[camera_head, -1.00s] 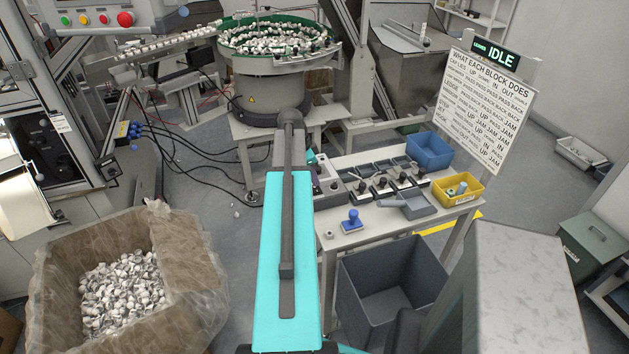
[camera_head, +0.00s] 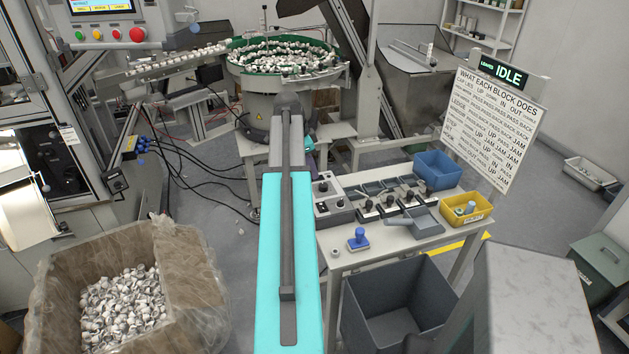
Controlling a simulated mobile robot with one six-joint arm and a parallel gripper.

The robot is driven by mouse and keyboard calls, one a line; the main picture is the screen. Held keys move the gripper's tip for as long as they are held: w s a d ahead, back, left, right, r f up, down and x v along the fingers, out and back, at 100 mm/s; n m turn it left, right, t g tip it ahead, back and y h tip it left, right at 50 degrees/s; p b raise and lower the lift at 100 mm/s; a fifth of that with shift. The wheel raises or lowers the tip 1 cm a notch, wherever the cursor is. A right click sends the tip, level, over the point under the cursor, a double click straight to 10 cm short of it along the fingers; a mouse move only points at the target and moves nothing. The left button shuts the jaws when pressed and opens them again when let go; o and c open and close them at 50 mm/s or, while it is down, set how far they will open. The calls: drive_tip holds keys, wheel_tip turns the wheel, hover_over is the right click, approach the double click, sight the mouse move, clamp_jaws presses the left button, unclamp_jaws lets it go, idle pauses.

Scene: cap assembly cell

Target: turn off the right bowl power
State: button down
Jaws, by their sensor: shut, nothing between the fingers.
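One vibratory bowl (camera_head: 285,60), green-rimmed and full of white caps, stands on a grey drum (camera_head: 262,106) at the back centre. A grey control box (camera_head: 336,204) with small dark knobs sits at the left end of the work table, just right of my cyan arm. I cannot make out its labels or tell which control is the right bowl power. My arm (camera_head: 287,250) reaches forward over the floor toward the drum. A small teal part (camera_head: 309,143) shows beside its far end. My gripper's fingers are hidden behind the arm.
The table (camera_head: 388,247) holds a blue stamp-like tool (camera_head: 358,238), dark blocks with levers (camera_head: 388,206), a blue bin (camera_head: 437,169) and a yellow bin (camera_head: 464,207). A grey crate (camera_head: 395,303) stands below. A cap-filled box (camera_head: 127,290) is front left. A sign reads IDLE (camera_head: 508,74).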

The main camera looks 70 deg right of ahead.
drive_tip(key=shift+v, duration=1)
drive_tip(key=shift+w+d, duration=0.15)
